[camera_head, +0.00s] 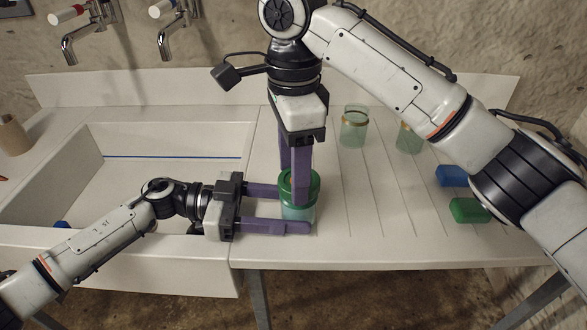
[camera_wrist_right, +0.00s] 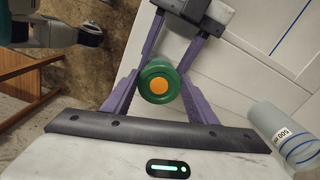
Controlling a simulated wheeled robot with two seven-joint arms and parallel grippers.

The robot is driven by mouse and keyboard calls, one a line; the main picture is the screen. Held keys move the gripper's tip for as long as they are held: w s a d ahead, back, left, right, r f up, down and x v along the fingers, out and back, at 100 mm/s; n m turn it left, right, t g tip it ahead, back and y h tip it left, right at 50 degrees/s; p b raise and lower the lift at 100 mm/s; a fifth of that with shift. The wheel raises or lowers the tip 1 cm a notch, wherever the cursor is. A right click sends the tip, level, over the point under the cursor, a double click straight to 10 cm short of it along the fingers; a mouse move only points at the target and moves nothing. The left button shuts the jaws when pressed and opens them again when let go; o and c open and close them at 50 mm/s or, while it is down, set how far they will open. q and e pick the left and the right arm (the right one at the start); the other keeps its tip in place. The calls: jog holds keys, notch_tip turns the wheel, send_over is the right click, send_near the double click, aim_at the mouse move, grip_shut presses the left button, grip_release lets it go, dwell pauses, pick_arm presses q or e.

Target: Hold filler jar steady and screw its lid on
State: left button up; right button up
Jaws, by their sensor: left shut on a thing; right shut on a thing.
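The filler jar (camera_head: 297,213), clear with a pale teal tint, stands upright near the front edge of the draining board. My left gripper (camera_head: 296,208) is shut around its body from the left, one finger behind and one in front. A green lid (camera_head: 314,182) sits at the jar's mouth; in the right wrist view the lid (camera_wrist_right: 158,72) shows an orange centre. My right gripper (camera_head: 300,188) points straight down and is shut on the lid, its purple fingers on either side. The lid's seam with the jar is partly hidden by the fingers, so I cannot tell how tight it sits.
Two clear jars (camera_head: 353,130) (camera_head: 408,138) stand farther back. A blue block (camera_head: 451,176) and a green block (camera_head: 470,210) lie at right. The sink (camera_head: 180,140) is at left, with two taps (camera_head: 165,40) (camera_head: 68,42) above.

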jog(key=m, duration=0.4)
jog(key=shift+w+r+m, duration=0.15)
jog(key=shift+w+m, duration=0.05)
jog(key=shift+m, duration=0.1)
jog(key=o, duration=1.2)
jog(key=shift+o, duration=0.2)
notch_tip(320, 180, up, 12)
